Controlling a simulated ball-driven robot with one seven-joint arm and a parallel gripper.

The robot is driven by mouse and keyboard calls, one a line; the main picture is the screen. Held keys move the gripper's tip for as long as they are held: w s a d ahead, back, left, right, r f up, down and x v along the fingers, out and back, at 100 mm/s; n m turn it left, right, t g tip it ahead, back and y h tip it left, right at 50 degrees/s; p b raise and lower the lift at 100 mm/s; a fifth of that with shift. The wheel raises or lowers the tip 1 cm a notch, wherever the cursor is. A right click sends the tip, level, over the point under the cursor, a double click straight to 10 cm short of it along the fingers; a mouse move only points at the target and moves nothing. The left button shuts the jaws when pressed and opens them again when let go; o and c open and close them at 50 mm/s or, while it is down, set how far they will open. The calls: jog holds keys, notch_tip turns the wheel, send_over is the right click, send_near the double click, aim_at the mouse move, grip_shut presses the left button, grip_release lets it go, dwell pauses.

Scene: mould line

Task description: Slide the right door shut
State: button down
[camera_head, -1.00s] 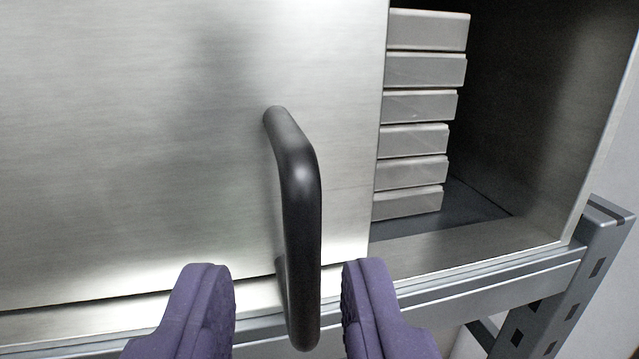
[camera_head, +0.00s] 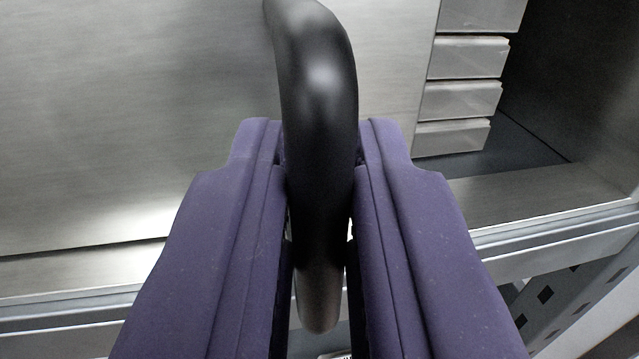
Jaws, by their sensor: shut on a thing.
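The right door (camera_head: 150,110) is a brushed steel panel filling the left and middle of the view. Its right edge stands left of an open gap into the cabinet. A black bar handle (camera_head: 315,70) stands upright on the door near that edge. My gripper (camera_head: 320,150) has a purple finger on each side of the handle and is shut on it. The handle's lower end shows between the fingers; parts of its sides are hidden by them.
Inside the gap is a stack of several grey blocks (camera_head: 460,100), with a dark interior to their right. A steel rail (camera_head: 560,235) runs below the opening. A perforated grey post (camera_head: 575,300) stands at the lower right.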

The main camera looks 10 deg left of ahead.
jog(key=w+d+b, duration=0.3)
jog(key=w+d, duration=0.1)
jog(key=d, duration=0.9)
jog(key=c, duration=1.3)
grip_release()
jog(key=shift+o, duration=0.2)
jog(key=shift+w+d, duration=0.15)
jog(key=shift+d, duration=0.05)
jog(key=shift+a+b, duration=0.15)
jog(key=shift+b, duration=0.15)
jog(key=s+d+b, duration=0.1)
jog(key=s+b, duration=0.2)
jog(key=s, duration=0.4)
jog(key=shift+s, duration=0.4)
